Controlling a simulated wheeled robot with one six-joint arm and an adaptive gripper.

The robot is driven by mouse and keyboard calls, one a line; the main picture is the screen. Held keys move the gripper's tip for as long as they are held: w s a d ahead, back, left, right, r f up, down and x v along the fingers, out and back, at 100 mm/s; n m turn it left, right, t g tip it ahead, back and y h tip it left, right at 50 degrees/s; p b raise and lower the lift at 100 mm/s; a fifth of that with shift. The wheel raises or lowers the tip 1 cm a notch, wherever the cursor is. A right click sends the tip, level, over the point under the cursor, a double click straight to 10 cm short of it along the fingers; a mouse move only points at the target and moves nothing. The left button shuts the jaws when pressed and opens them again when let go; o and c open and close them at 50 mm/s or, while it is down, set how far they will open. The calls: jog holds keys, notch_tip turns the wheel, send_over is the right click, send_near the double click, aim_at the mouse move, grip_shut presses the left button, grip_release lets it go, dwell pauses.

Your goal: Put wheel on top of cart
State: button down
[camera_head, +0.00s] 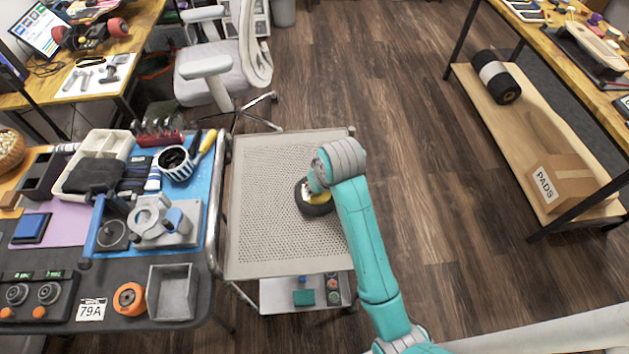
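The cart (265,225) is a light grey wheeled cart with a perforated top, standing in the middle of the view beside the workbench. A dark wheel with a yellow hub (316,208) is at the cart's top, right of its middle. My gripper (312,190) is right over the wheel, at the end of my teal arm. The arm's grey wrist hides most of the gripper and part of the wheel. I cannot tell whether the fingers are closed on the wheel, or whether the wheel rests on the surface.
An office chair (225,65) is behind the cart. A shelf unit with a cardboard box (560,183) stands at right. Floor between is clear.

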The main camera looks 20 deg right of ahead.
jog(key=shift+f, duration=0.35)
jog(key=c, duration=0.8)
grip_release()
jog(key=shift+f, duration=0.15)
